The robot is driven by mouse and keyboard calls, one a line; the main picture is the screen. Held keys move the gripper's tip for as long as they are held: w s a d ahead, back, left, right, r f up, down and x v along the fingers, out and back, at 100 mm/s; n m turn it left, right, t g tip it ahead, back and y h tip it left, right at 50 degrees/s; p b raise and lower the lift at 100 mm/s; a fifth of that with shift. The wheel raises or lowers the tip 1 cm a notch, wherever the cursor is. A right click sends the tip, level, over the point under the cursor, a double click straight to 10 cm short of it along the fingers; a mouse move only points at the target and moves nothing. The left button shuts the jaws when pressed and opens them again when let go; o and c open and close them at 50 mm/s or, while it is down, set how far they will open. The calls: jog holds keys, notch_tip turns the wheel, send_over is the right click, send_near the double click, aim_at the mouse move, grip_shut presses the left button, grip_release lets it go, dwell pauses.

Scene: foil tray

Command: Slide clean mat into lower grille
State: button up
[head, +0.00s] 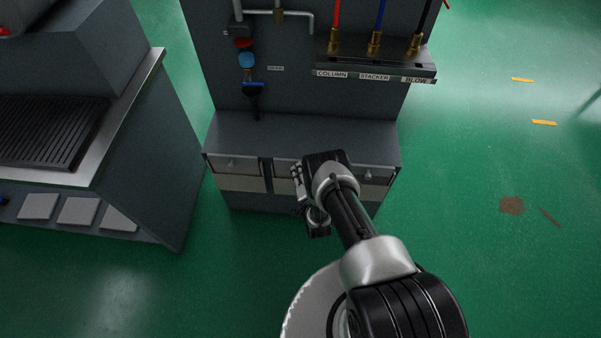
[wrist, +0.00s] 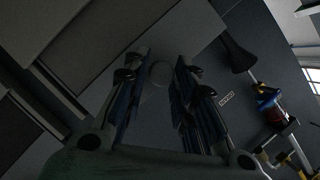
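My gripper (head: 300,187) is in front of the middle of the grey cabinet (head: 290,132), close to its row of drawer-like fronts. In the wrist view my gripper (wrist: 158,92) has its two fingers apart. A pale round thing (wrist: 160,73) shows between them; I cannot tell if it is a knob, and no grip on it shows. A dark ribbed grille (head: 50,133) lies on top of the left unit. Several light grey square pads, possibly mats, lie on its low ledge; one pad (head: 77,211) is in the middle. I cannot tell which is clean, and no lower grille is clearly visible.
Red, blue and black hoses with brass fittings (head: 374,43) stand on a labelled shelf (head: 380,72). The green floor (head: 480,260) is open at right, with a brown stain (head: 512,205).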

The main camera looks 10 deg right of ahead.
grip_shut()
jog(key=shift+r, duration=0.15)
notch_tip(320, 180, up, 25)
jog(key=p, duration=2)
dwell(1.1)
jog(key=s+a+p, duration=0.3)
jog(key=s, duration=0.6)
jog(key=shift+s, duration=0.25)
dwell(0.6)
